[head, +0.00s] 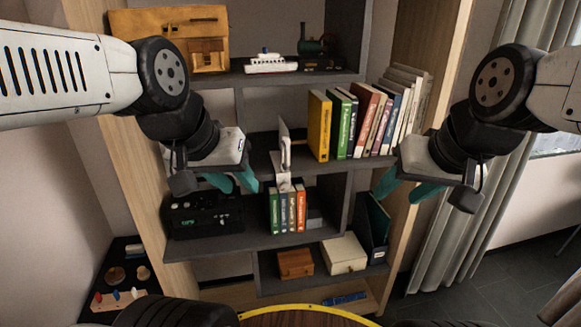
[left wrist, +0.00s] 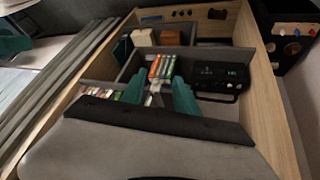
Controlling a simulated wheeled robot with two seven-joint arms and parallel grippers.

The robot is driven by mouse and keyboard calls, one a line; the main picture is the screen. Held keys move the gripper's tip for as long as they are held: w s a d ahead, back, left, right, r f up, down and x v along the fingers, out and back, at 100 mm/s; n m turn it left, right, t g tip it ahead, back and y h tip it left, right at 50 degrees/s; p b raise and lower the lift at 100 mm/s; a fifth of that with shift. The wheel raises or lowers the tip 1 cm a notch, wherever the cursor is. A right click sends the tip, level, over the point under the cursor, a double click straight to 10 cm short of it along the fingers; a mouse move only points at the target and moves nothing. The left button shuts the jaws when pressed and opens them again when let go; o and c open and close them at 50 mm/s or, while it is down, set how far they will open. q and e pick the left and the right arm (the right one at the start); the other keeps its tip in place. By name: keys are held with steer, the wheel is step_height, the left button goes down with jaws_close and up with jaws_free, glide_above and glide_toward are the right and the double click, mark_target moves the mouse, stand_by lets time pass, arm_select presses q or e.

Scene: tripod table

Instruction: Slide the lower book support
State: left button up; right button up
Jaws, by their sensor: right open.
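A white book support (head: 284,148) stands on the middle shelf, left of the upper row of books (head: 350,122). A smaller white piece (head: 283,183), perhaps part of the lower book support, shows just above the short row of books (head: 287,211) on the lower shelf. My left gripper (head: 236,186) is open in front of the shelves, left of that piece. In the left wrist view its teal fingers (left wrist: 160,92) are apart, with a pale piece and the lower books beyond the gap. My right gripper (head: 402,192) is open and empty in front of the right side panel.
A black device (head: 203,218) sits left of the lower books. A wooden box (head: 295,263) and a cream box (head: 344,254) are on the shelf below. A round table edge (head: 310,308) is at the bottom.

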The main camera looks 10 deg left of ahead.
arm_select(q)
steer(key=shift+c, duration=0.3)
steer(key=shift+w, duration=0.15)
steer(key=shift+c, duration=0.4)
steer(key=m+g+y, duration=0.1)
steer(key=m+g, duration=0.1)
steer(key=m, duration=0.1)
glide_above(285, 154)
steer(key=s, duration=0.2)
step_height(285, 154, down, 3)
steer(key=x, duration=0.7)
steer(key=shift+a+f, duration=0.3)
steer(key=shift+a, duration=0.05)
jaws_close()
